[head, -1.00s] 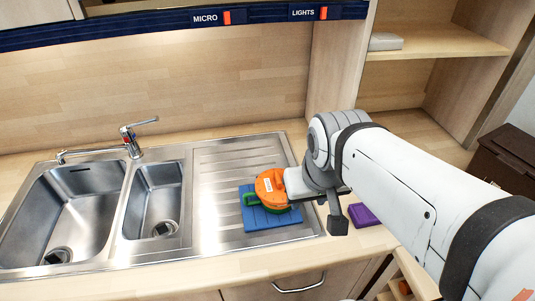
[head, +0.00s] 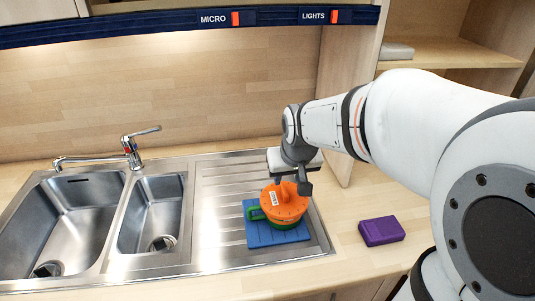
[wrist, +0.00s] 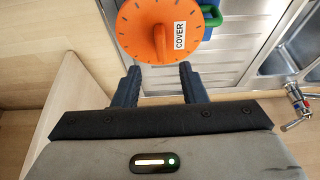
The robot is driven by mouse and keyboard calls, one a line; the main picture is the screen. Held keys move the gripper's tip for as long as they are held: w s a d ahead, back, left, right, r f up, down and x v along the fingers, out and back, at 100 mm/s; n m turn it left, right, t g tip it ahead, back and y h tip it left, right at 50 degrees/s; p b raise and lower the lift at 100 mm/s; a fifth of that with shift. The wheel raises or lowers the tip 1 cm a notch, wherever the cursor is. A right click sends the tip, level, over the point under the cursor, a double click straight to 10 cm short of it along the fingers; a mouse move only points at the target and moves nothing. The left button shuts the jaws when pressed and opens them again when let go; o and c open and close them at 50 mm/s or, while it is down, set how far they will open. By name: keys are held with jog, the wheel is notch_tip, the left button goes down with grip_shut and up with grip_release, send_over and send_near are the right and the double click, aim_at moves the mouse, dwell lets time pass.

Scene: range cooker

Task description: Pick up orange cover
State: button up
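The orange cover (head: 284,202) is round, with a raised handle and a white label. It sits on a green pot (head: 254,214), which stands on a blue mat (head: 262,235) on the sink's drainboard. In the wrist view the orange cover (wrist: 146,28) lies just beyond my fingertips, its handle in line with the gap between them. My gripper (wrist: 158,72) is open and empty there. In the head view my gripper (head: 305,186) hangs over the cover's back right side. Contact between fingers and cover cannot be told.
A metal sink with two basins (head: 73,220) and a tap (head: 131,150) lies to the left. A purple box (head: 381,231) sits on the counter at right. A wooden side panel (head: 345,110) rises behind my arm.

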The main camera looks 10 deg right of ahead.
aim_at(285, 189)
jog(key=p+x, duration=0.1)
jog(key=x, duration=0.4)
jog(key=shift+a+f, duration=0.1)
jog(key=shift+f, duration=0.35)
jog(key=shift+c, duration=0.2)
grip_shut()
